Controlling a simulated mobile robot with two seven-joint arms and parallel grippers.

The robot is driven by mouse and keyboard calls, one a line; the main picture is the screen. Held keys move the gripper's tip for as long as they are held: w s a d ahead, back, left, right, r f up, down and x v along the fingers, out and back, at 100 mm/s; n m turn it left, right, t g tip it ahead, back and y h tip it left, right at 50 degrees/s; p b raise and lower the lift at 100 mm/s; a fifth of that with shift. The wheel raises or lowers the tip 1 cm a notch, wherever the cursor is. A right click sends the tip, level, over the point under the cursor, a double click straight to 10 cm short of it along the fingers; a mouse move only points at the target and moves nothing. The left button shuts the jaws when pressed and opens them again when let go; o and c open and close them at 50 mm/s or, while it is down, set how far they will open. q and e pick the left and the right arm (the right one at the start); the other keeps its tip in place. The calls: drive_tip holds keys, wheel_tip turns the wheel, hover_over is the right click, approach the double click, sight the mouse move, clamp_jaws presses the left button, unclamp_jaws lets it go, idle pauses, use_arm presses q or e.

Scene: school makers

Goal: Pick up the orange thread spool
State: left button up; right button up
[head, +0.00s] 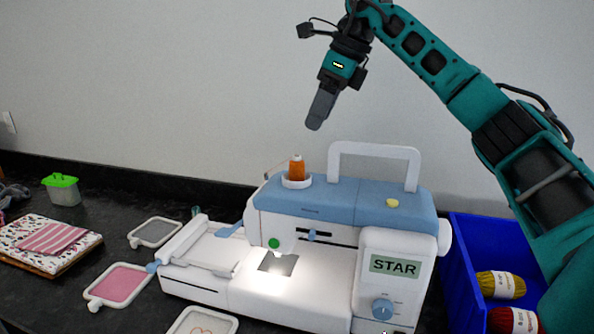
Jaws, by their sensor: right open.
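An orange thread spool (297,168) stands upright on top of the white and blue sewing machine (318,248), near its left end, in a small white holder (296,182). My right gripper (315,122) hangs above the spool and slightly to its right, pointing down, with clear space between them. Its fingers are seen nearly edge-on, open and empty. My left gripper does not show.
The machine's white handle (375,150) rises right of the spool. A blue bin (468,238) with yarn skeins (500,285) stands at the right. Embroidery hoops (118,284), folded cloth (50,238) and a green-lidded container (63,190) lie left. A wall stands behind.

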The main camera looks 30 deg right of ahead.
sight(298, 156)
drive_tip(key=x, duration=1.1)
drive_tip(key=shift+w+a, duration=0.15)
drive_tip(key=shift+w, duration=0.05)
drive_tip(key=c, duration=1.1)
drive_tip(key=shift+r, duration=0.15)
drive_tip(key=shift+c, duration=0.2)
